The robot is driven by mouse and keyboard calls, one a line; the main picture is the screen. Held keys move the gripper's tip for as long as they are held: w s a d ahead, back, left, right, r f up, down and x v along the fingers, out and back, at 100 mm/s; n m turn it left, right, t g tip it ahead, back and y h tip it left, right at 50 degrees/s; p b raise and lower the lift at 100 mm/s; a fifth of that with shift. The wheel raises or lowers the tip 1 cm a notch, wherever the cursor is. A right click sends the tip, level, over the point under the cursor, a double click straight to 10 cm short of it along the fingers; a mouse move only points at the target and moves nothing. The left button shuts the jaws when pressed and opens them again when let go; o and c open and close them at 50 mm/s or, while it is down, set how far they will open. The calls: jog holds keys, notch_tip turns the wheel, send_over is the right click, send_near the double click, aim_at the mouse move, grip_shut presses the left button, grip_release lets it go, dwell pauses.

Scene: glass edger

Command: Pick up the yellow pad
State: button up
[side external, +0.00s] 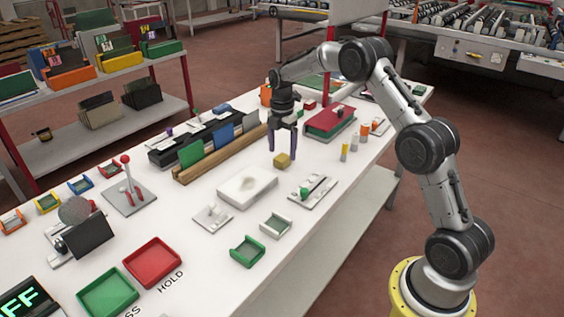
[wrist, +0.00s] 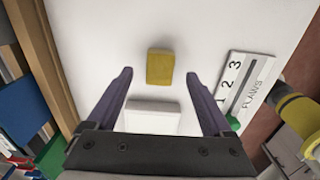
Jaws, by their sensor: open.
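The yellow pad (side external: 282,160) is a small block on the white table (side external: 340,190), close to the tips of my gripper (side external: 284,158). In the wrist view the yellow pad (wrist: 160,67) lies upright in the picture, ahead of and between the two purple fingers. My gripper (wrist: 160,72) is open, with nothing between its fingers. It points down over the table. The side view does not clearly show how high the fingertips are above the table.
A white block (side external: 247,187) lies just in front of the pad; it also shows in the wrist view (wrist: 152,114). The flaws gauge plate (side external: 312,190) is to the right. A wooden rack (side external: 220,155) with upright panels stands left. Small cylinders (side external: 344,152) stand right.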

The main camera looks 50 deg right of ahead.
jog(key=shift+f, duration=1.05)
grip_shut()
